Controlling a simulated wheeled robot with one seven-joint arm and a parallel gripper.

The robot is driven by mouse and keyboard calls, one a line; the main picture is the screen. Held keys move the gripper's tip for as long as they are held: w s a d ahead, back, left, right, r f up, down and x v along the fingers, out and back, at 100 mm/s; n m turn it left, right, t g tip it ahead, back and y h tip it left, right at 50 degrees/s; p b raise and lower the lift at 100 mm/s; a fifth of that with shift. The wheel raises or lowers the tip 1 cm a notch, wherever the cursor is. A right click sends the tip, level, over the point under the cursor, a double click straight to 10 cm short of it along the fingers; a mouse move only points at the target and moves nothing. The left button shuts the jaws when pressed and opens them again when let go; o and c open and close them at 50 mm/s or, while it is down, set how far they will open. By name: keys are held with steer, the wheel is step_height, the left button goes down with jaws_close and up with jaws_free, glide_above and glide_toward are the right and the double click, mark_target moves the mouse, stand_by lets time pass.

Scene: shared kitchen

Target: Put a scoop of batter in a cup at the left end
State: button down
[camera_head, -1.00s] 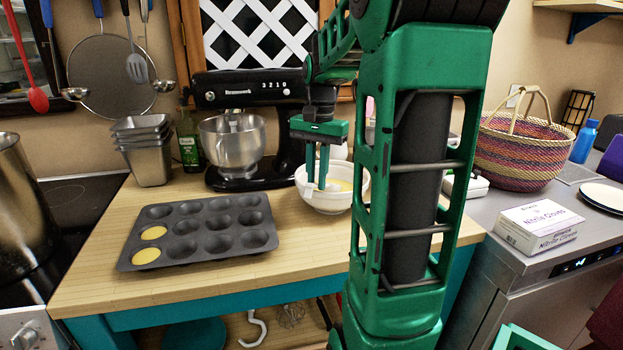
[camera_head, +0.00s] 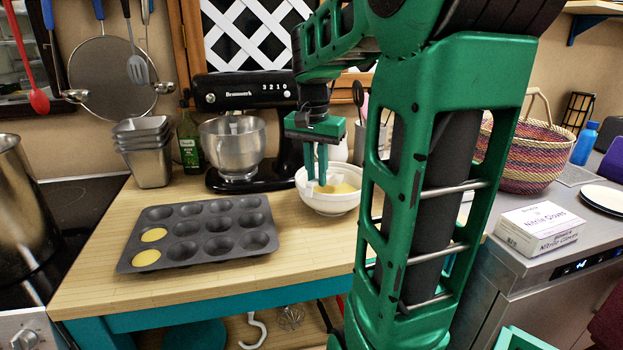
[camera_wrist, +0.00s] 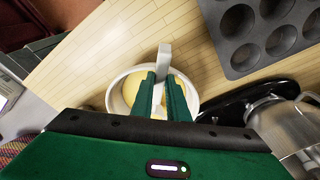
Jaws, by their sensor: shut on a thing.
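The dark grey muffin tin (camera_head: 205,258) lies on the wooden counter; two cups at its left end hold yellow batter (camera_head: 148,257), and the other cups look empty. It shows partly in the wrist view (camera_wrist: 233,62). The white bowl (camera_head: 328,204) with yellow batter stands right of the tin; it also shows in the wrist view (camera_wrist: 118,98). My gripper (camera_head: 316,182) points down over the bowl. In the wrist view, my gripper (camera_wrist: 163,82) is shut on a pale scoop (camera_wrist: 164,57). The scoop's lower end is mostly hidden by the fingers.
A stand mixer (camera_head: 245,90) with a steel bowl is behind the tin, left of my gripper. Stacked metal tins (camera_head: 148,160) and a green bottle (camera_head: 189,140) stand at the back. A large pot (camera_head: 22,215) is at far left. The counter in front of the tin is clear.

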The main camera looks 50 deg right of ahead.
steer(key=shift+s+a+r+t+h, duration=0.15)
steer(key=shift+a+r+h, duration=0.15)
steer(key=shift+a+r, duration=0.25)
steer(key=shift+s+a+r+t+h, duration=0.15)
steer(key=shift+a+r+h, duration=0.15)
steer(key=shift+r, duration=0.45)
steer(key=shift+s+a+r+h, duration=0.15)
steer(key=shift+a+r+h, duration=0.25)
steer(key=shift+r, duration=0.45)
steer(key=shift+s+a+r+h, duration=0.2)
steer(key=shift+a+r, duration=0.4)
steer(key=shift+r, duration=0.25)
